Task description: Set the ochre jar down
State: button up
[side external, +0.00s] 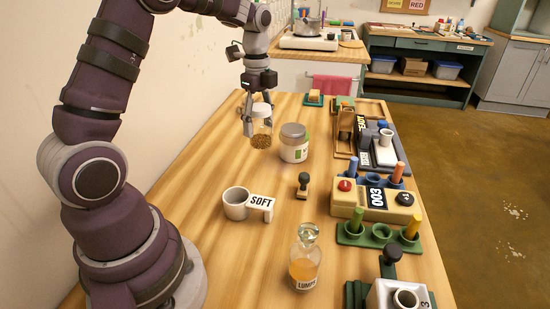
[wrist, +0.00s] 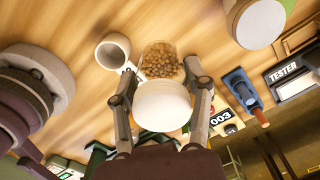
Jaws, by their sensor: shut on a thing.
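The ochre jar is a clear jar with a pale lid and brown-yellow grains in its lower part (side external: 262,140). My gripper (side external: 258,119) is shut on it, with a finger on each side. The jar is upright or nearly so, and whether its base touches the wooden table (side external: 200,170) is hard to tell. In the wrist view the round white lid (wrist: 163,106) lies between the fingers of my gripper (wrist: 163,92), with the grains (wrist: 160,62) showing beyond it.
A grey-lidded jar (side external: 294,146) stands close to the right. A mug (side external: 236,203) by a SOFT sign (side external: 262,203), a dark stamp (side external: 303,185) and a stoppered bottle (side external: 305,268) stand nearer. A control box (side external: 350,203) and racks line the right edge. The table's left middle is clear.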

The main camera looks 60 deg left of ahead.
jog(key=shift+d+r+n, duration=4.25)
jog(key=shift+d+n, duration=2.15)
jog(key=shift+n, duration=0.7)
jog(key=s+d+m, duration=0.4)
jog(key=s+d, duration=0.8)
jog(key=s, duration=0.1)
notch_tip(320, 180, down, 20)
jog(key=shift+a+r, duration=0.1)
jog(key=shift+r, duration=0.05)
jog(key=o, duration=1.2)
